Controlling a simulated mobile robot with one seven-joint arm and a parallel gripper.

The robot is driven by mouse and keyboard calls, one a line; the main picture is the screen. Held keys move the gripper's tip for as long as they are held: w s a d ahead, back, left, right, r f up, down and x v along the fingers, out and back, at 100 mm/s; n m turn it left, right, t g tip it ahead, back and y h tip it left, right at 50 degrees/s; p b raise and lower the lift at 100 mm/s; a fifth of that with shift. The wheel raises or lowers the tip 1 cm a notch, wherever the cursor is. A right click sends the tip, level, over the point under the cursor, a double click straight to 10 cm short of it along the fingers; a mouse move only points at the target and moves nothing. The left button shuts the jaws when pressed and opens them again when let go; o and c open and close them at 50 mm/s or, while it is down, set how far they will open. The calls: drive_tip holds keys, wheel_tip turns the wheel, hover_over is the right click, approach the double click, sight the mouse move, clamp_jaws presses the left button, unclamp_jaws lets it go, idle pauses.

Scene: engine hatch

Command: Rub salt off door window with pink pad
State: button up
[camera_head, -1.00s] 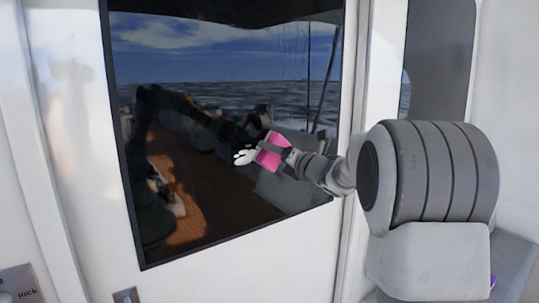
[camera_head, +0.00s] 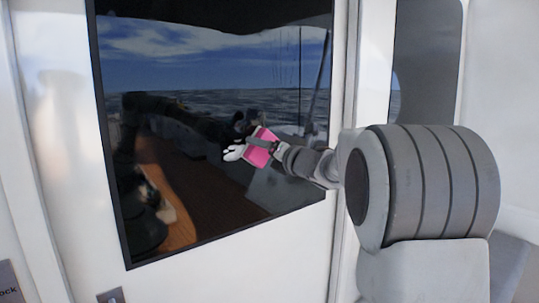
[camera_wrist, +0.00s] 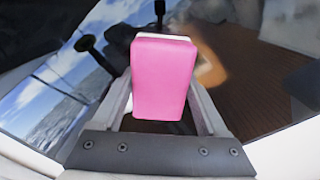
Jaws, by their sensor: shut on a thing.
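The door window (camera_head: 170,215) is a dark, reflective pane in a white door, left of my arm in the head view. A small white patch, which looks like the salt (camera_head: 234,150), shows on the pane. My gripper (camera_head: 260,148) is shut on the pink pad (camera_head: 262,156), just right of the white patch. In the wrist view the pad (camera_wrist: 160,80) stands between both fingers, with a white strip at its far end. I cannot tell whether the pad touches the glass. The wrist view does not clearly show the salt.
The pane reflects sea, sky and a brown deck. The white door frame (camera_head: 342,90) runs right of the window, with another dark pane (camera_head: 425,60) beyond it. A small plate (camera_head: 111,296) is low on the door and a lettered plate (camera_head: 8,283) at the lower left.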

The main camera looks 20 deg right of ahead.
sight(220, 152)
drive_tip(key=shift+s+a+f+b, duration=0.1)
drive_tip(key=shift+s+a+b, duration=0.15)
drive_tip(key=shift+a+b, duration=0.55)
drive_tip(key=shift+s+a+b, duration=0.3)
drive_tip(key=shift+a+b, duration=0.25)
drive_tip(key=shift+a, duration=0.4)
drive_tip(key=shift+s+a+f+b, duration=0.1)
drive_tip(key=shift+s+a+b, duration=0.15)
drive_tip(key=shift+a+b, duration=0.55)
drive_tip(key=shift+s+a+r+b, duration=0.1)
drive_tip(key=shift+s+a+b, duration=0.25)
drive_tip(key=shift+a, duration=0.5)
drive_tip(key=shift+s+a+b, duration=0.2)
drive_tip(key=shift+a+b, duration=0.25)
drive_tip(key=shift+a, duration=0.35)
drive_tip(key=shift+s+a+r+b, duration=0.1)
drive_tip(key=shift+s+a+b, duration=0.25)
drive_tip(key=shift+a, duration=0.5)
drive_tip(key=shift+w, duration=0.1)
drive_tip(key=shift+d, duration=0.1)
drive_tip(key=v, duration=0.6)
drive_tip(key=shift+b, duration=0.45)
drive_tip(key=v, duration=0.3)
drive_tip(key=shift+w, duration=0.1)
